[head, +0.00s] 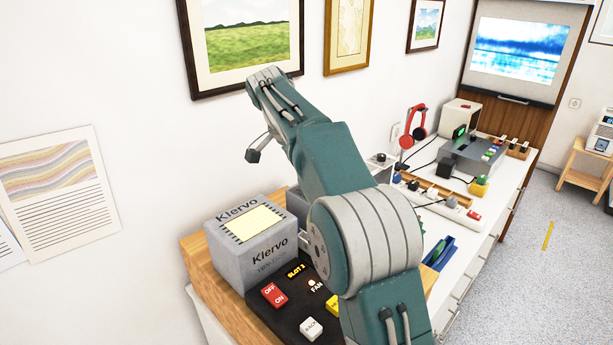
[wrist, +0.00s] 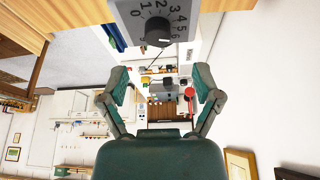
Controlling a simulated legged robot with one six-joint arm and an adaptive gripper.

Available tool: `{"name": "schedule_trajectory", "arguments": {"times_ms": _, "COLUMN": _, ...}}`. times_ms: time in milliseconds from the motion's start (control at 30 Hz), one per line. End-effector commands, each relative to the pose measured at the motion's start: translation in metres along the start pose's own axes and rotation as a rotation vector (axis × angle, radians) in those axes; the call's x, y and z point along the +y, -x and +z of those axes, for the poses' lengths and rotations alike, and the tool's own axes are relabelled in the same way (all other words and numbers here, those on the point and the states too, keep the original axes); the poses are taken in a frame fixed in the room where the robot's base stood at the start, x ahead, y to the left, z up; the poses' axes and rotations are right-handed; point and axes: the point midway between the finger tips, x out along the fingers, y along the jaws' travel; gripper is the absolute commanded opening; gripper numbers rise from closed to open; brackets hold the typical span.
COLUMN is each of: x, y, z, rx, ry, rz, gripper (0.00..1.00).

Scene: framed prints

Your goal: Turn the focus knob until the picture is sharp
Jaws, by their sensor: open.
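A picture of blurred blue and white bands (head: 518,48) shows on the screen at the back right in the head view. In the wrist view, a dark round knob (wrist: 158,31) sits on a grey numbered dial plate (wrist: 184,12) at the top. I cannot tell from any label whether this is the focus knob. My gripper (wrist: 160,82) is open and empty, its two green fingers spread wide below the knob in the picture and apart from it. In the head view my arm hides part of the bench.
A grey Klervo box (head: 262,262) stands on the wooden bench beside red and white switches (head: 274,295). Farther along are red headphones (head: 413,125) on a stand and a grey device (head: 470,155) with coloured buttons. Framed prints (head: 348,35) hang on the wall near my arm.

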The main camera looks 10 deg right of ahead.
Motion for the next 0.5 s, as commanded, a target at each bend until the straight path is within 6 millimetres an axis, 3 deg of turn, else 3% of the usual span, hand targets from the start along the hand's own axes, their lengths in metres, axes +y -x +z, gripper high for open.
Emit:
{"name": "schedule_trajectory", "arguments": {"times_ms": 200, "x": -0.002, "y": 0.034, "z": 0.001, "rx": 0.001, "ry": 0.0, "rz": 0.0, "gripper": 0.82}}
{"name": "schedule_trajectory", "arguments": {"times_ms": 500, "x": -0.001, "y": 0.043, "z": 0.001, "rx": -0.001, "ry": 0.0, "rz": 0.002, "gripper": 0.82}}
